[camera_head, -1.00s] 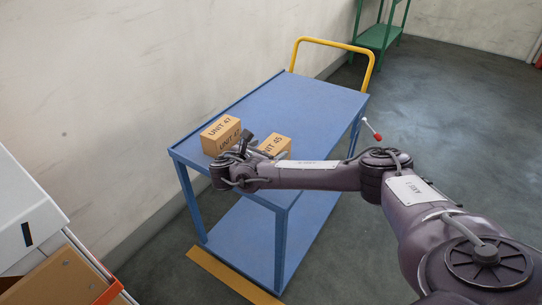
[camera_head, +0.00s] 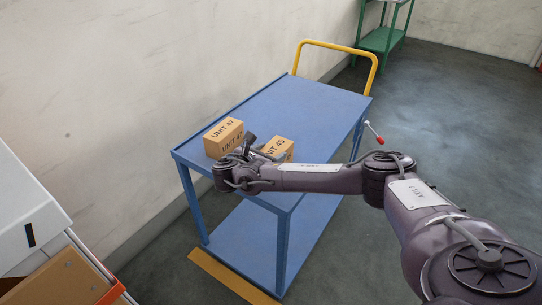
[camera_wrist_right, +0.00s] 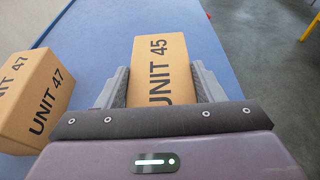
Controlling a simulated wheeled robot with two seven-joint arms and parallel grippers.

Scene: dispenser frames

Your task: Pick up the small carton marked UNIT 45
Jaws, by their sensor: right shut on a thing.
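The small carton marked UNIT 45 (camera_head: 278,147) is on the blue cart's top, near its front end. In the right wrist view the UNIT 45 carton (camera_wrist_right: 161,70) sits between the two fingers of my right gripper (camera_wrist_right: 162,85), which is shut on it. In the head view my right gripper (camera_head: 261,147) reaches the carton from the front, and the arm hides its lower part. I cannot tell whether the carton touches the cart's top. My left gripper is not in view.
A larger carton marked UNIT 47 (camera_head: 223,138) stands close on the left of the gripper. The blue cart (camera_head: 310,108) has a yellow handle (camera_head: 338,46) and a clear far half. A wall runs along its left side. A green rack (camera_head: 381,39) stands at the back.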

